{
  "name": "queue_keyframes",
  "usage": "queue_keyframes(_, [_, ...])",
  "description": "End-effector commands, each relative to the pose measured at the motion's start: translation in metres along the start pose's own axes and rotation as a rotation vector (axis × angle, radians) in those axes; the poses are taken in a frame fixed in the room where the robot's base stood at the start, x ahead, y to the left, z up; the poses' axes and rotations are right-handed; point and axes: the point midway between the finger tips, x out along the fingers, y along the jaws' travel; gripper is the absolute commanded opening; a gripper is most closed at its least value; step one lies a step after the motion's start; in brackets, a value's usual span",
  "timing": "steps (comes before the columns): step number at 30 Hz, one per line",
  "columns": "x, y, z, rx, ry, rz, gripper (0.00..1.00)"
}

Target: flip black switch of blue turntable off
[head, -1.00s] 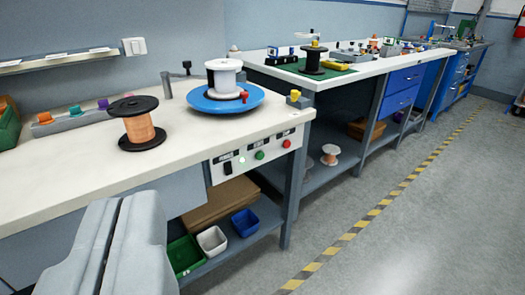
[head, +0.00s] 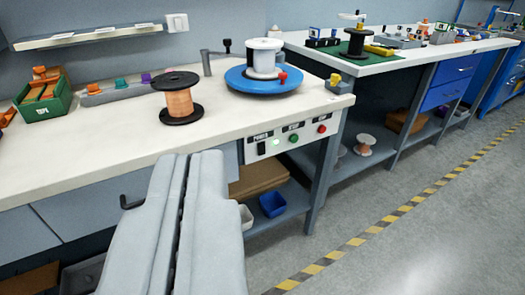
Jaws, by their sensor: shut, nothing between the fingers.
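The blue turntable (head: 264,83) lies on the white-topped bench, with a white spool (head: 265,56) upright on it and a small red knob at its right side. A panel (head: 310,131) hangs under the bench's front right edge. It carries a black switch (head: 262,148) under the label POWER, a lit green-white light (head: 276,142), a green button (head: 293,138) and a red button (head: 322,129). My gripper (head: 198,158) is shut and empty. It shows low in front of the bench, to the left of the panel and apart from it.
A copper-wire spool (head: 179,100) stands on the bench (head: 130,133). A green bin (head: 43,99) is at the left. A drawer handle (head: 132,202) sticks out left of my gripper. A blue bin (head: 272,204) stands on the shelf below. The floor at the right is clear.

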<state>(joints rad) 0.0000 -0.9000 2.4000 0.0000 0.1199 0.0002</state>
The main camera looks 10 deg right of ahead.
Motion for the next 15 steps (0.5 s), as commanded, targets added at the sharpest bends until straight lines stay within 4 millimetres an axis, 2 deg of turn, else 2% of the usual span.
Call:
queue_keyframes(4, [0.007,0.0,0.002,0.019,-0.002,-0.001,0.0])
queue_keyframes(7, [0.02,-0.001,0.004,0.06,-0.003,-0.003,0.0])
queue_keyframes(15, [0.076,-0.002,0.02,0.246,-0.003,-0.002,0.0])
